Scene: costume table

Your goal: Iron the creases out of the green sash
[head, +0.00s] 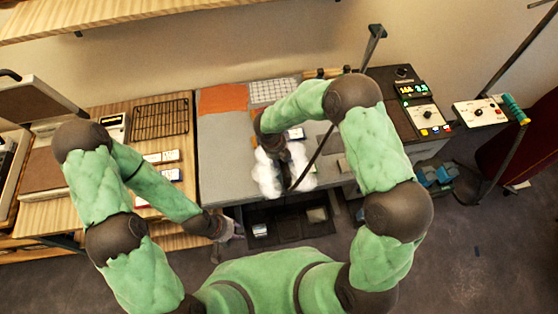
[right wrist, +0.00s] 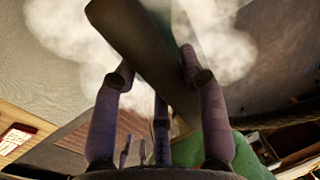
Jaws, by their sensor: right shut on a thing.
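My right gripper (head: 278,160) is over the grey work surface (head: 225,165), with white steam around it. In the right wrist view its fingers (right wrist: 163,85) are shut on a dark, bar-shaped thing (right wrist: 140,40), probably the iron; its sole is not clear. A dark hose (head: 322,145) runs down to this spot from a stand behind. I cannot make out the green sash for sure; steam and my right arm cover that part of the surface. My left gripper (head: 232,228) hangs at the front edge of the surface, apart from it; its finger opening is too small to tell.
An orange patch (head: 222,98) and a white grid (head: 270,91) lie at the back of the surface. A control box (head: 421,105) with a lit display stands at its right. A wooden table (head: 110,120) with a black rack (head: 160,119) is at the left.

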